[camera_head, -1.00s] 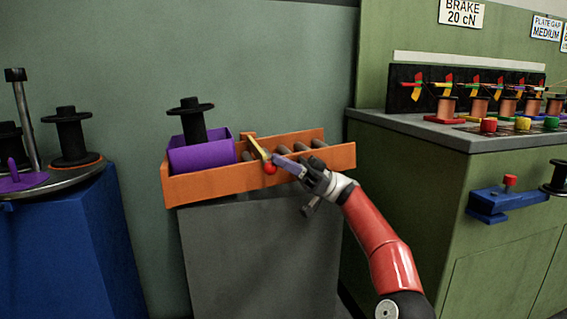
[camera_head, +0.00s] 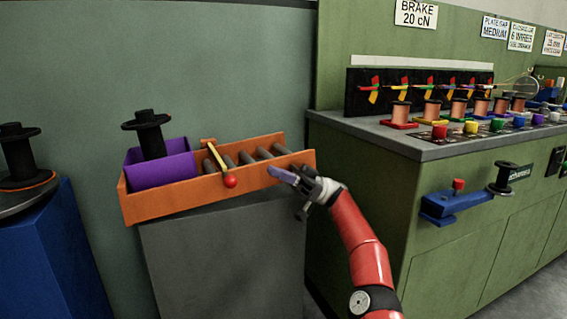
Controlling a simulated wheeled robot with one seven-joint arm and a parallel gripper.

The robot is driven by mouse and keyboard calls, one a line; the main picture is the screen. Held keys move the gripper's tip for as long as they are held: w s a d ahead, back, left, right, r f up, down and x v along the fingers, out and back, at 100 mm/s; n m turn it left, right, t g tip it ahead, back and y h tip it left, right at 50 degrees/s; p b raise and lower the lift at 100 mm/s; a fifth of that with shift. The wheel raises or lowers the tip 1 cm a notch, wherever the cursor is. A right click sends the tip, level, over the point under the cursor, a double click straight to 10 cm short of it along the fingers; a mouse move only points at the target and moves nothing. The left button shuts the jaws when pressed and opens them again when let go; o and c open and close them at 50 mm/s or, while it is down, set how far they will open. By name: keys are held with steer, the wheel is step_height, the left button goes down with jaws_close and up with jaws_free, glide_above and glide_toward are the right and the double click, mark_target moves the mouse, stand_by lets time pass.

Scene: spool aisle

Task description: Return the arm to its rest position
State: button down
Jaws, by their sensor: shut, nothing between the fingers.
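My gripper (camera_head: 283,174) is at the end of my red arm (camera_head: 360,240), in front of the right part of the orange rack. Its purple fingers are shut and empty and point left. They look close to the rack's front wall, but I cannot tell whether they touch it. The orange rack (camera_head: 180,205) has grey rollers and a yellow lever with a red ball (camera_head: 229,181) to the left of my fingertips. My gripper is apart from the ball.
The rack rests on a grey stand (camera_head: 225,260). A purple bin (camera_head: 160,171) with a black spool (camera_head: 148,130) is at its left end. A green bench (camera_head: 440,150) with several copper spools and a blue bracket (camera_head: 450,205) stands right. A blue pedestal (camera_head: 45,260) is left.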

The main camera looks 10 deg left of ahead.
steer(key=s+a+r+m+t+h+p, duration=0.1)
steer(key=s+a+r+m+t+h, duration=0.4)
steer(key=s+a, duration=0.4)
steer(key=s+d+f+m+t+h+p, duration=0.1)
steer(key=s+f+m+t+h+p, duration=0.15)
steer(key=s+m+t, duration=0.3)
steer(key=s+d+f+m+t+h, duration=0.3)
steer(key=s+d, duration=0.4)
steer(key=d, duration=0.4)
steer(key=s+d+f+m+t+h+p, duration=0.1)
steer(key=s+d+f+m+t+h, duration=0.2)
steer(key=d, duration=0.9)
steer(key=s+d+f+m+t+h+p, duration=0.1)
steer(key=s+d+f+m+t+h, duration=0.2)
steer(key=s+d+f+m+h, duration=0.3)
steer(key=s+d+m, duration=0.3)
steer(key=s+d, duration=0.3)
steer(key=s, duration=0.1)
steer(key=shift+s+f, duration=0.15)
steer(key=shift+f, duration=0.1)
steer(key=shift+m, duration=0.25)
